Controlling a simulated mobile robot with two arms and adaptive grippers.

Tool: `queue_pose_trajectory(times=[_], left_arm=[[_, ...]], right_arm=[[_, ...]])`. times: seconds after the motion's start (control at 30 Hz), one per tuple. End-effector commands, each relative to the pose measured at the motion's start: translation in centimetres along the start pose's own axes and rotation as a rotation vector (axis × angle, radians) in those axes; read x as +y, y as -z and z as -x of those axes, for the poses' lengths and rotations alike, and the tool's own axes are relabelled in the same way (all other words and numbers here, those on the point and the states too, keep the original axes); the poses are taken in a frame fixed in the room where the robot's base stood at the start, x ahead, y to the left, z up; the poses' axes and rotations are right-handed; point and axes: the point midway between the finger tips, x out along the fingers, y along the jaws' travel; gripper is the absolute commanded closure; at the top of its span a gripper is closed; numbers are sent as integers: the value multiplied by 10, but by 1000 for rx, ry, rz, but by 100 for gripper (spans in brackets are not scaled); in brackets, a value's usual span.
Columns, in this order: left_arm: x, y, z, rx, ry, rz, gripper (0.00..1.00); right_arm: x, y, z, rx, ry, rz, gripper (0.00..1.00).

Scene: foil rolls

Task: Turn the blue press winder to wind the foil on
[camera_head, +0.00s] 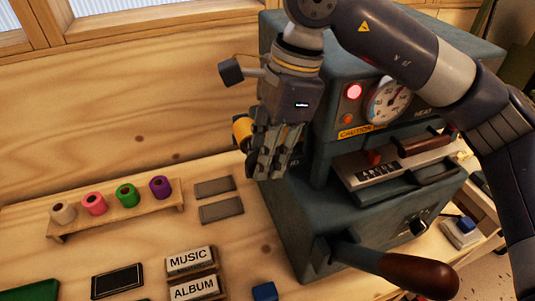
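The blue press (300,230) is a dark blue-grey machine standing on the wooden bench at centre right. A gold foil roll (241,131) shows at its left side, partly hidden behind my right gripper. A dark block on a short pale rod (231,71) juts out to the left of my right wrist; I cannot tell whether it is the winder's crank. My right gripper (268,172) points down beside the press's left side, in front of the roll. Its fingers overlap in this view, so their opening and any contact are unclear. My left gripper is out of view.
A wooden rack (120,212) holds several coloured rolls at the left. MUSIC (190,261) and ALBUM (194,289) blocks and grey plates (221,209) lie on the bench. A brown-handled lever (418,275) sticks out from the press. A gauge (388,100) and red light are on its front.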

Motion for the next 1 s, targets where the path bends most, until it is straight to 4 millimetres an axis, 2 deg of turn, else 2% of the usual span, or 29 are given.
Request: queue_pose_trajectory(times=[0.03,0.1,0.4,0.53,1.0], left_arm=[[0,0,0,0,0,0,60],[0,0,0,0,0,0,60],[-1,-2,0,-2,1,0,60],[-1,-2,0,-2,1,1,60],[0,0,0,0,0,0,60]], right_arm=[[0,0,0,0,1,-1,71],[0,0,0,0,1,-1,60],[0,0,1,1,1,-1,60],[0,0,9,1,1,-1,60],[0,0,100,-1,3,0,60]])
